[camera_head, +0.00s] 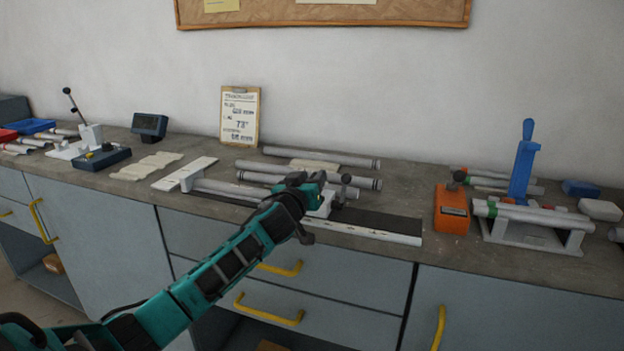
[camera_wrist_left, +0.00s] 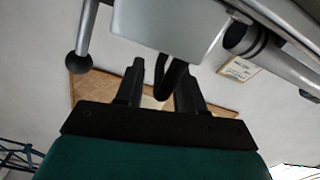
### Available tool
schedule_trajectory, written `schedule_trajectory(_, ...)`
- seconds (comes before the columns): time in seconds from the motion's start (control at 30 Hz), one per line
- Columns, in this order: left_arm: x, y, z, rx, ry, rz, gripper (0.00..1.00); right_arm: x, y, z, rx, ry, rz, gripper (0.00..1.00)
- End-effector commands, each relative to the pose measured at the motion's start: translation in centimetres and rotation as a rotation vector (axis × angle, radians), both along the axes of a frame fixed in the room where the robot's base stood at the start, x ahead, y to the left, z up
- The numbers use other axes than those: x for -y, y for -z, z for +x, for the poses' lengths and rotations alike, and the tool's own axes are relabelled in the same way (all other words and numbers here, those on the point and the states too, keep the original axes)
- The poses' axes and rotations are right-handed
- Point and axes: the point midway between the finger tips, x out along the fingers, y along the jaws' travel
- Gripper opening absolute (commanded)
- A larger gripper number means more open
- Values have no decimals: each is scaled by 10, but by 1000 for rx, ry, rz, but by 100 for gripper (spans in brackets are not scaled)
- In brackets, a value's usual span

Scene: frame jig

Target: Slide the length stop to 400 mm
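The length stop is a pale grey block (camera_head: 322,204) on the measuring rail (camera_head: 375,230), with a dark ball-ended lever on it. In the left wrist view the block (camera_wrist_left: 165,25) fills the top, with its ball lever (camera_wrist_left: 80,62) at left and a black curved handle (camera_wrist_left: 168,82) below it. My left gripper (camera_head: 303,184) is at the stop and hides part of it. In the wrist view its fingers (camera_wrist_left: 158,82) stand apart, with the handle between them and a gap on the left finger's side. The rail's markings are too small to read. My right gripper is not in view.
Several grey tubes (camera_head: 321,158) lie behind the rail. An orange box (camera_head: 452,209) and a white stand with a blue handle (camera_head: 523,165) are at right. A clipboard (camera_head: 240,115) leans on the wall.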

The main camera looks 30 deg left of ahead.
Motion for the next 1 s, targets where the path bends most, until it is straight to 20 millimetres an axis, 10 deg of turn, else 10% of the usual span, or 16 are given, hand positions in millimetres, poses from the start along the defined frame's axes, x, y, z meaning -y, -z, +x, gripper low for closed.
schedule_trajectory(0.43,-1,0,7,0,1,0,37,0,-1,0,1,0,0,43)
schedule_trajectory(0.8,-1,0,7,0,1,0,2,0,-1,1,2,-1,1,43)
schedule_trajectory(1.0,-1,0,7,0,2,0,0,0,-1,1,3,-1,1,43)
